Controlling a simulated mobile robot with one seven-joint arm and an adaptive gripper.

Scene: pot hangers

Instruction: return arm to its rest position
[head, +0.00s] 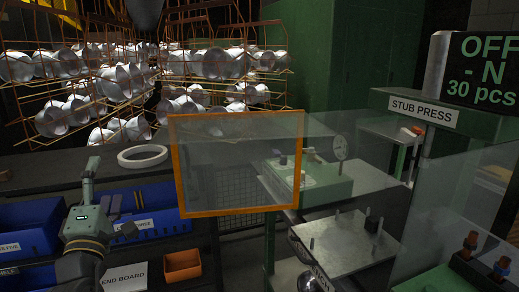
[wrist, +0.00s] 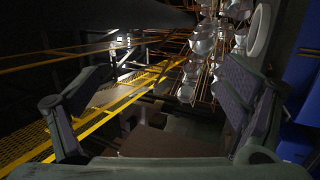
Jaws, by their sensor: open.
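My gripper (head: 98,205) is at the lower left of the head view, raised in front of the blue bins. In the wrist view my gripper (wrist: 165,95) has its two fingers wide apart, one on each side, with nothing between them. The arm below it runs out of the bottom edge of the head view.
Blue bins (head: 143,195) and an orange bin (head: 182,265) lie close to my gripper. A white ring (head: 143,156) rests on the dark surface behind. An orange-framed clear panel (head: 240,211) stands right of it. Wire racks (head: 283,100) hold many metal pots at the back.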

